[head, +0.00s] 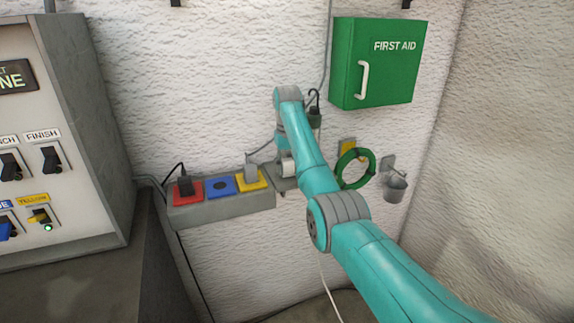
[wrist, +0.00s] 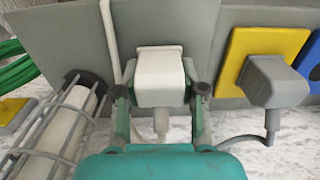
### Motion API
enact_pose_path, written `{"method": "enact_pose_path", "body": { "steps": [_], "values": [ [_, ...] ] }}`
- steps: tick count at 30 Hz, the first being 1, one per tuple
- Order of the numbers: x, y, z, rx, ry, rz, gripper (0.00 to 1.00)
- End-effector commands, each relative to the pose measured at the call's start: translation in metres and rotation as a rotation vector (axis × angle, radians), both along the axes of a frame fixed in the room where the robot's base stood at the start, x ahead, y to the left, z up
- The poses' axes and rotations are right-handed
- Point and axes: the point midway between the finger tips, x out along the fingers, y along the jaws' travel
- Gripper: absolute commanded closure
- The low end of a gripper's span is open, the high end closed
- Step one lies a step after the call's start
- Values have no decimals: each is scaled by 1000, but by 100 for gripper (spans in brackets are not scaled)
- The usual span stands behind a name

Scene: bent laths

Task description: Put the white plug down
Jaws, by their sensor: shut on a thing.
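The white plug (wrist: 160,75) is between the two fingers of my gripper (wrist: 161,92) in the wrist view, and the fingers are shut on its sides. Its cable leaves at the near end, toward my gripper. Its far end is at a grey plate (wrist: 190,25); I cannot tell whether it is seated there or just in front. In the head view a white bit of the plug (head: 287,168) shows beside my arm, right of the socket strip; my arm hides most of that spot.
The grey strip (head: 225,208) has a red socket with a black plug (head: 185,185), an empty blue socket (head: 221,185) and a yellow socket with a grey plug (head: 251,173). A caged lamp (wrist: 62,118) is close left of my gripper. A green ring (head: 344,180) and bucket (head: 395,187) hang right.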

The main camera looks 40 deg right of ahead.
Motion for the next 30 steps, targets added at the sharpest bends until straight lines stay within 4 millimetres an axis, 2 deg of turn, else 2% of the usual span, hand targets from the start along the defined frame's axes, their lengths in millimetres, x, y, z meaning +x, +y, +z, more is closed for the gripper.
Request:
{"method": "enact_pose_path", "body": {
  "steps": [8,9,12,23,26,30],
  "values": [
    [0,0,-5,0,-1,0,100],
    [0,0,-5,0,0,0,57],
    [0,0,-5,0,0,0,34],
    [0,0,-2,0,-1,0,34],
    [0,0,7,0,-1,0,34],
    [3,5,31,-1,-3,2,34]
  ]
}}
